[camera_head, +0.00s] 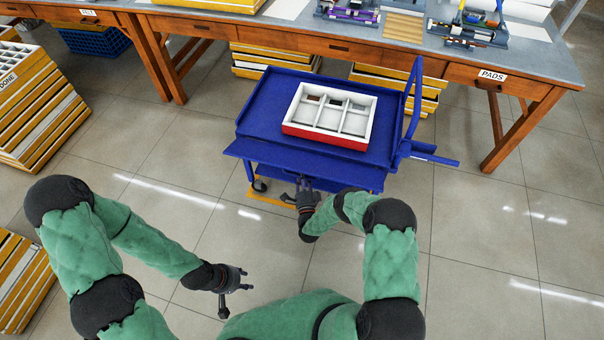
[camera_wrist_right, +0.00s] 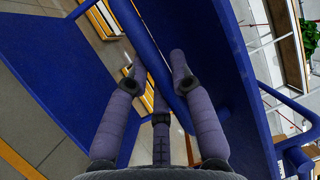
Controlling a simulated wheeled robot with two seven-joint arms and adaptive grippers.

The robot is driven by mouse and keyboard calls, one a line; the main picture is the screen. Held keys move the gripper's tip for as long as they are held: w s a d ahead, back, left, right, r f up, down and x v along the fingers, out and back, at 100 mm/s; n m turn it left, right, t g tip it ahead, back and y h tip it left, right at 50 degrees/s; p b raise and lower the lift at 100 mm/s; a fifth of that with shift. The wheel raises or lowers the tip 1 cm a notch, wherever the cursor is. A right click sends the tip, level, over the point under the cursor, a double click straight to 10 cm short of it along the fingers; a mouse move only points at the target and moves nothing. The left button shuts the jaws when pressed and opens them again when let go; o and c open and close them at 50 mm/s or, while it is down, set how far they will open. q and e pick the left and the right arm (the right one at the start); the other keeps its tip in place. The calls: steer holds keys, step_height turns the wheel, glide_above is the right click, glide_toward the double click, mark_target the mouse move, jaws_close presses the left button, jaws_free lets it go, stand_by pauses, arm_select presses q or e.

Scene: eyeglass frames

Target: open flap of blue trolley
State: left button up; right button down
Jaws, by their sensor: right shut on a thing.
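The blue trolley (camera_head: 265,105) stands ahead of me in the head view, below the long table. Its flap (camera_head: 290,158), a flat blue panel, runs along the side facing me and juts out toward me. My right gripper (camera_head: 303,188) is at the lower front of the trolley, under the flap's edge. In the right wrist view its fingers (camera_wrist_right: 155,70) lie on both sides of a blue bar (camera_wrist_right: 148,45) and are shut on it. How the bar joins the flap is unclear. My left gripper (camera_head: 237,298) is open and empty, low over the floor, apart from the trolley.
A white and red divided tray (camera_head: 330,116) sits on the trolley top. A blue upright handle (camera_head: 413,95) rises at the trolley's right. A wooden table (camera_head: 330,42) stands behind. Stacked yellow crates (camera_head: 40,105) are at left. The floor right of the trolley is clear.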

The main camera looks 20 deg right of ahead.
steer(key=f+t, duration=0.1)
steer(key=f+n+t, duration=0.1)
steer(key=w+n+t, duration=0.1)
steer(key=shift+d+f, duration=0.35)
steer(key=shift+f, duration=0.05)
steer(key=shift+t, duration=0.3)
stand_by(0.5)
steer(key=c, duration=1.3)
jaws_free()
steer(key=shift+f, duration=0.1)
steer(key=v, duration=1.2)
steer(key=shift+s, duration=0.1)
